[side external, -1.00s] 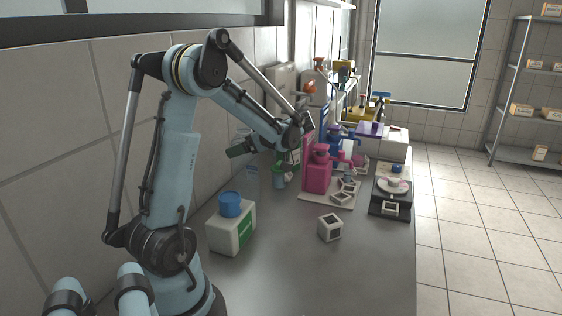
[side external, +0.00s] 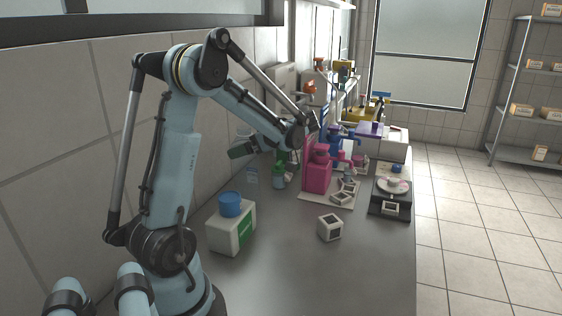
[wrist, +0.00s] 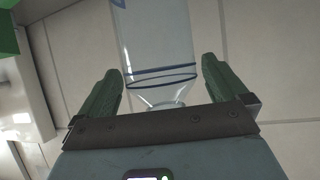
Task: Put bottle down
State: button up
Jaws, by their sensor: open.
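A clear bottle (wrist: 157,40) with dark blue rings shows in the wrist view between the two green fingers of my gripper (wrist: 160,75). Its narrow end points toward the palm. A gap shows on each side of the bottle, so the fingers are apart and not closed on it. In the side view the clear bottle (side external: 252,174) is small and faint, close to the wall. My gripper (side external: 258,160) is there with its green fingers spread. I cannot tell exactly how the bottle's base meets the bench.
A white container with a blue cap (side external: 230,228) stands nearer on the grey bench (side external: 290,270). The front bench is mostly clear.

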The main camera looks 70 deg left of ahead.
jog(key=v, duration=1.1)
jog(key=d+f+m+t+h, duration=0.3)
jog(key=d+m+t+h, duration=0.2)
jog(key=d+m, duration=0.7)
jog(key=d+f+m+t+h, duration=0.4)
jog(key=d+m+t, duration=0.5)
jog(key=d+m, duration=0.4)
jog(key=shift+s+d+h, duration=0.4)
jog(key=shift+s+d, duration=0.05)
jog(key=shift+s, duration=0.05)
jog(key=shift+a, duration=0.1)
